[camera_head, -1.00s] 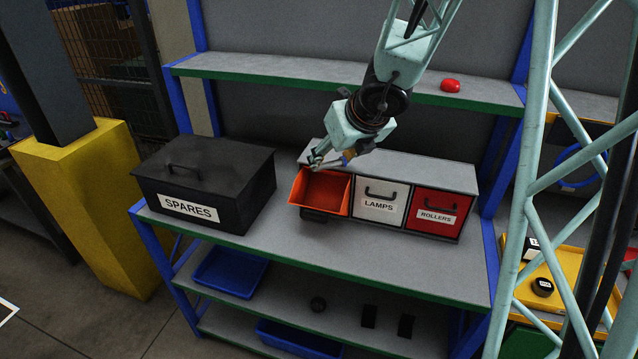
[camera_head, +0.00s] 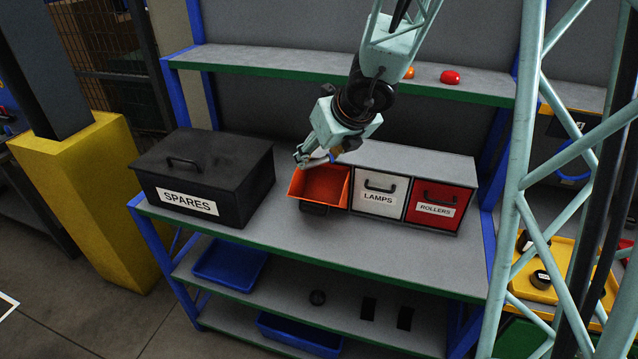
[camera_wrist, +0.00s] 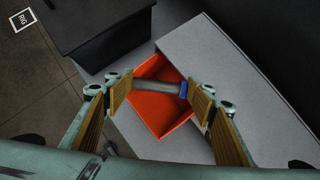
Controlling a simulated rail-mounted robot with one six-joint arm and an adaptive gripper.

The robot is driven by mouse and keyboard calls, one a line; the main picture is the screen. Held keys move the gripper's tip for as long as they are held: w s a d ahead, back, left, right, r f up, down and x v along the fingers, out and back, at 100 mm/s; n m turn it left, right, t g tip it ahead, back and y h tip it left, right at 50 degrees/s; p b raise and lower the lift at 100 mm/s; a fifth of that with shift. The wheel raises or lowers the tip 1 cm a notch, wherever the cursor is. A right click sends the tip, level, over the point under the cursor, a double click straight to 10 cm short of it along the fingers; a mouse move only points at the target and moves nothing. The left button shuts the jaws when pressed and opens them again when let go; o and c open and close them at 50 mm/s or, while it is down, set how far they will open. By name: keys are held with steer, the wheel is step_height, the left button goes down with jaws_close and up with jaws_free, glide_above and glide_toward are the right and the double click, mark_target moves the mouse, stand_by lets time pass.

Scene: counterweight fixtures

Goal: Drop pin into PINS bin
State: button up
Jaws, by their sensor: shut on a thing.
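My gripper (camera_head: 314,157) is above the back left of an open orange bin (camera_head: 331,204). The bin is pulled out at the left end of a drawer unit, left of the LAMPS drawer; no PINS label is readable on it. In the wrist view, my gripper (camera_wrist: 160,92) is shut on a grey pin (camera_wrist: 153,84) with a blue end. The pin lies crosswise between the two fingers, over the orange bin (camera_wrist: 155,128) in the picture. The visible inside of the bin looks empty. In the head view the pin is mostly hidden by the fingers.
The white LAMPS drawer (camera_head: 379,193) and red ROLLERS drawer (camera_head: 436,204) are closed. A black SPARES box (camera_head: 203,172) stands left on the same shelf. A red object (camera_head: 450,77) lies on the upper shelf. Bare shelf (camera_head: 300,236) lies in front of the bin.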

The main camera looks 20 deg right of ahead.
steer(key=shift+f+b, duration=1.7)
steer(key=shift+f, duration=0.8)
steer(key=shift+f, duration=0.15)
steer(key=shift+f+b, duration=1.35)
steer(key=shift+f, duration=0.6)
steer(key=shift+f+b, duration=0.6)
steer(key=shift+b, duration=0.15)
steer(key=o, duration=0.7)
steer(key=shift+r+p, duration=0.25)
steer(key=shift+p, duration=0.05)
